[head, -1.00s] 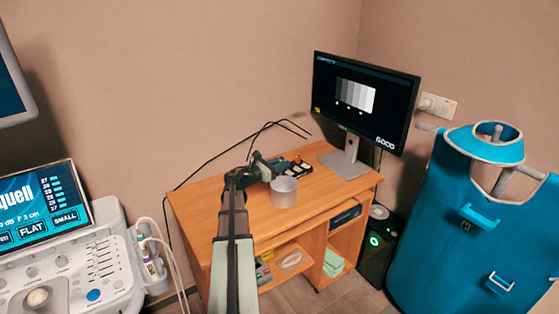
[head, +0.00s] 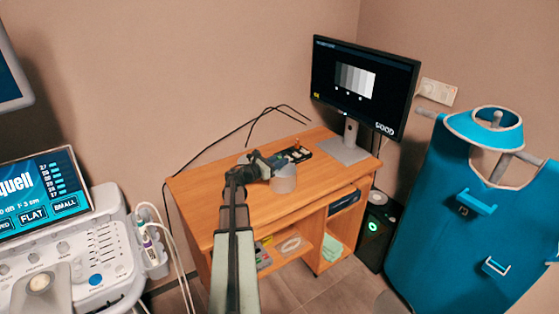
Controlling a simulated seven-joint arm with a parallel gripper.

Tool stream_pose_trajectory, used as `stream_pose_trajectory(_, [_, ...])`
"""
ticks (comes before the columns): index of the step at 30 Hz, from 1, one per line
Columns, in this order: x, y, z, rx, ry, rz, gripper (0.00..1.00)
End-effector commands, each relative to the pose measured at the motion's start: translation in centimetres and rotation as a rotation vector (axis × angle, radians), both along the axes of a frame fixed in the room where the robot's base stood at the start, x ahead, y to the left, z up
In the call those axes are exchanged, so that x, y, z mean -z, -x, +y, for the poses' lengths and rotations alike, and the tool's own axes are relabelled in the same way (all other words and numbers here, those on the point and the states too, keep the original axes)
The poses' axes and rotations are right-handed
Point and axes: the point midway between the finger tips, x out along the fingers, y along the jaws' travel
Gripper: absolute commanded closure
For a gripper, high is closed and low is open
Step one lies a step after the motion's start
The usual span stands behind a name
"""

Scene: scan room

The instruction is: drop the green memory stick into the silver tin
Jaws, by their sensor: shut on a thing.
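The silver tin (head: 284,182) stands open-topped on the wooden desk, towards its middle. My gripper (head: 272,166) is at the tin's back-left rim, at about rim height or a little above it in the picture. I cannot tell whether it touches the tin. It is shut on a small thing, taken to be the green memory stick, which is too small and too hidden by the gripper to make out. My arm reaches in from the bottom of the view and covers part of the desk left of the tin.
A monitor (head: 362,85) stands at the desk's back right. Black cables (head: 235,131) run along the wall. The wooden desk (head: 205,205) is bare at its left and front right.

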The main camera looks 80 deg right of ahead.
Motion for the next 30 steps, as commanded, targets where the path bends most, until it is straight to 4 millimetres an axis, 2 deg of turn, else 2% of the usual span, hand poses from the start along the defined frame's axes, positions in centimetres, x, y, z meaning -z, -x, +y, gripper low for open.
stream_pose_trajectory(6, [0.35,0.04,0.05,0.001,-0.005,-0.007,1.00])
stream_pose_trajectory(7, [0.37,0.04,0.05,0.001,-0.004,-0.008,0.70])
stream_pose_trajectory(15, [0.47,0.06,0.07,0.002,-0.005,-0.009,0.44])
stream_pose_trajectory(30, [0.55,0.09,0.08,0.002,-0.006,-0.010,0.43])
